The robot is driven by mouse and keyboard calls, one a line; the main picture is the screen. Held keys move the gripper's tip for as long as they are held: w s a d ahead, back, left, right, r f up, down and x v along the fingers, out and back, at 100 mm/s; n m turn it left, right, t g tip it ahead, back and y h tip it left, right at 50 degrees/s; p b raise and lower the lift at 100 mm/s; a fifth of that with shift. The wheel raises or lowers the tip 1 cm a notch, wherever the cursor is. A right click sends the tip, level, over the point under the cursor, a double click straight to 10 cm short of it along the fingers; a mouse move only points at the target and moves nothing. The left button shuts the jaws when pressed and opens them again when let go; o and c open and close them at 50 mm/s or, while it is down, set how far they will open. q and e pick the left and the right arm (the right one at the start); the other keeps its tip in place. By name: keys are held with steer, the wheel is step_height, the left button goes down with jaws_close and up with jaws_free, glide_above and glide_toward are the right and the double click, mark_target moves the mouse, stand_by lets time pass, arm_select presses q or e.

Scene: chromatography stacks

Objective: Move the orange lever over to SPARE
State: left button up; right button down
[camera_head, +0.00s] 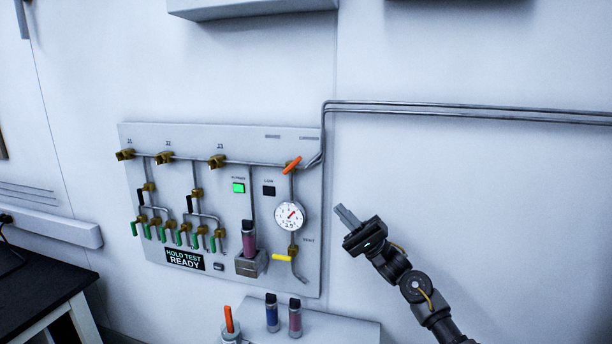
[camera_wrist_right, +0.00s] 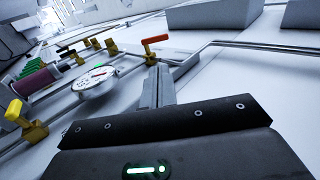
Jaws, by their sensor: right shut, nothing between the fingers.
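The orange lever (camera_head: 291,165) sits on a brass valve at the upper right of the wall panel (camera_head: 135,150). It is tilted, its right end higher. In the right wrist view the orange lever (camera_wrist_right: 155,39) shows beyond my fingers. My right gripper (camera_head: 342,213) is shut and empty, to the right of the panel and lower than the lever, apart from it. In the wrist view its fingers (camera_wrist_right: 158,85) are together. I cannot read a SPARE label; small labels on the panel are too blurred. My left gripper is not in view.
A round gauge (camera_head: 289,216) and a yellow lever (camera_head: 282,257) lie below the orange lever. Pipes (camera_head: 450,108) run right from the panel. Several green-handled valves fill the left side. A sign (camera_head: 185,259) reads HOLD TEST READY. Columns (camera_head: 295,318) stand on a ledge below.

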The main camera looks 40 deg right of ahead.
steer(key=p, duration=0.7)
glide_toward(292, 166)
steer(key=w+r, duration=0.2)
steer(key=r, duration=0.1)
steer(key=a+r, duration=0.1)
steer(key=shift+w+r, duration=0.3)
steer(key=shift+w, duration=0.1)
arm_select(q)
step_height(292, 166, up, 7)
arm_select(e)
steer(key=shift+w+a+r, duration=0.25)
steer(key=shift+w, duration=0.15)
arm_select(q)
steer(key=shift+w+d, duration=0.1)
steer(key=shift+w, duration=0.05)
arm_select(e)
steer(key=shift+r, duration=0.1)
